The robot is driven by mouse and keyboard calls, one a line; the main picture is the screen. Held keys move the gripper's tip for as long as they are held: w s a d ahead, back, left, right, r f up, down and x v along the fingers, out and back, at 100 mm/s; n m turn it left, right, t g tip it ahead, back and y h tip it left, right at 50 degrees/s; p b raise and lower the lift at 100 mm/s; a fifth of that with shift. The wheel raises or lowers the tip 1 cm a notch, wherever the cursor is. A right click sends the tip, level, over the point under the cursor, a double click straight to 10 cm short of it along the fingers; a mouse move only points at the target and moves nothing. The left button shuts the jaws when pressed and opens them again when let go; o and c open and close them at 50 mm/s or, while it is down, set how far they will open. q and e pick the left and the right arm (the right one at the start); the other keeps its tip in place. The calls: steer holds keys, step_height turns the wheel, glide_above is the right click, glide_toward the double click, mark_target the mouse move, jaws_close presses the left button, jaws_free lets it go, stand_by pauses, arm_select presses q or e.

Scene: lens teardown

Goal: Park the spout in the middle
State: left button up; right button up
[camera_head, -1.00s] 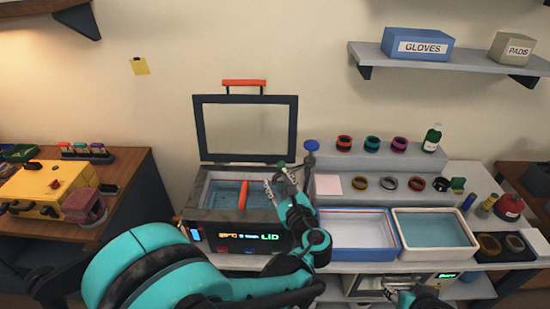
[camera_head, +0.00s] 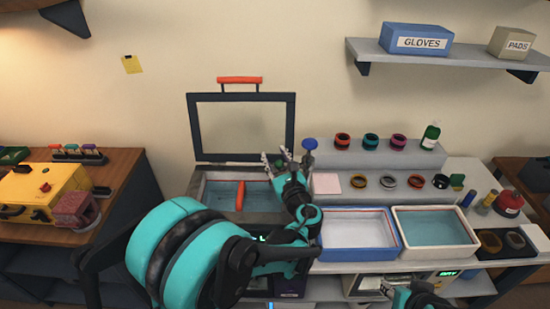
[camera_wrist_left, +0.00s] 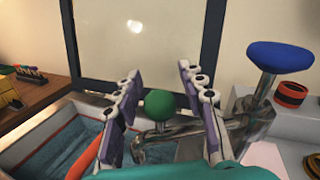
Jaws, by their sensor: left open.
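The spout (camera_wrist_left: 190,128) is a metal tube with a green ball (camera_wrist_left: 158,105) at its left end. It runs left from a post topped by a blue knob (camera_wrist_left: 282,57), which also shows in the head view (camera_head: 309,144). My left gripper (camera_wrist_left: 160,75) is open, its fingers on either side of the green ball; I cannot tell whether they touch it. In the head view the left gripper (camera_head: 277,158) is over the right side of the open bath (camera_head: 215,212) and hides most of the spout. My right gripper (camera_head: 386,288) is at the bottom edge, its jaws unclear.
The bath's framed lid (camera_head: 240,98) stands open behind. An orange bar (camera_head: 240,196) lies across the bath. A blue-rimmed tray (camera_head: 357,255) and a white tray (camera_head: 438,249) of liquid stand to the right. Several rings line the step behind them.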

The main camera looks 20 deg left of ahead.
arm_select(q)
steer(key=shift+w+a, duration=0.15)
jaws_close()
stand_by(0.4)
